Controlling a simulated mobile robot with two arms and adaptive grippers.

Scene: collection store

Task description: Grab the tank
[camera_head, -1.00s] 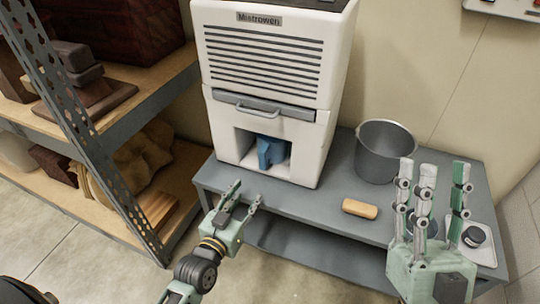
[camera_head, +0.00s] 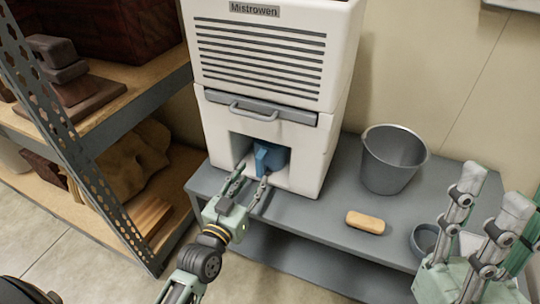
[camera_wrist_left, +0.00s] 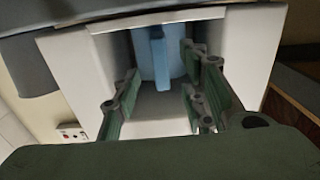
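The blue tank (camera_head: 272,157) sits in the recess low in the front of the white machine (camera_head: 262,60). In the left wrist view the tank (camera_wrist_left: 158,58) shows straight ahead, with an upright handle facing me. My left gripper (camera_head: 252,186) is in front of the recess. Its fingers are open and point at the tank, with clear space between them in the left wrist view (camera_wrist_left: 155,100). I see no contact with the tank. My right gripper (camera_head: 490,215) is at the right edge, fingers up and spread, with nothing between them.
The machine stands on a grey table (camera_head: 310,215). To its right are a grey bucket (camera_head: 392,165), a tan sponge or block (camera_head: 365,222) and a small grey bowl (camera_head: 425,240). A metal shelf (camera_head: 90,160) with wooden and stone-like items stands close on the left.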

